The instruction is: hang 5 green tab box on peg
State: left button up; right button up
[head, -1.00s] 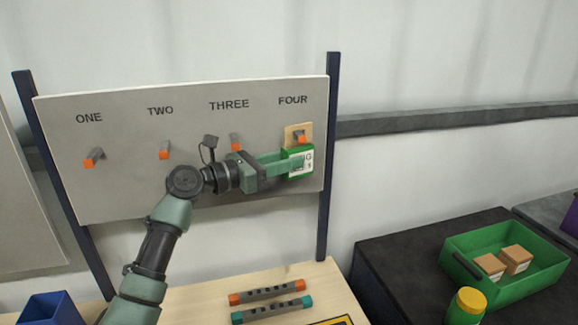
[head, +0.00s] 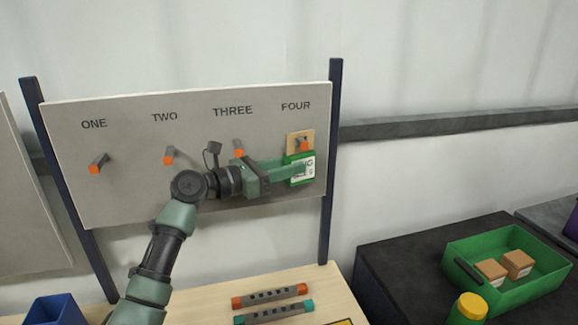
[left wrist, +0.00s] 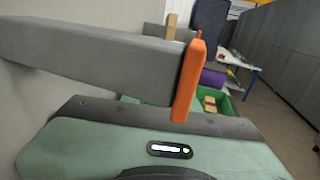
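The green tab box (head: 302,180) is at peg FOUR on the grey board, a green body with a white label and a tan tab (head: 293,139) on top. The orange tip of peg FOUR (head: 304,146) shows in front of the tab. My left gripper (head: 301,170) reaches across from the left, its fingers overlapping the box's label. Whether they grip it is unclear. In the left wrist view, a grey peg with an orange tip (left wrist: 189,80) crosses close above the gripper body, and a tan tab (left wrist: 171,27) shows behind. The fingertips are hidden there. My right gripper is not visible.
Pegs ONE (head: 97,165), TWO (head: 169,157) and THREE (head: 239,149) are bare; peg THREE is close to my left wrist. A green bin (head: 545,275) with two small boxes stands on a dark table at right. Two grey bars (head: 270,296) lie on the wooden table.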

pick_arm(q)
jog(key=o, duration=0.4)
jog(key=shift+c, duration=0.2)
jog(key=shift+s+r, duration=0.2)
jog(key=shift+w+a, duration=0.1)
jog(key=shift+a, duration=0.05)
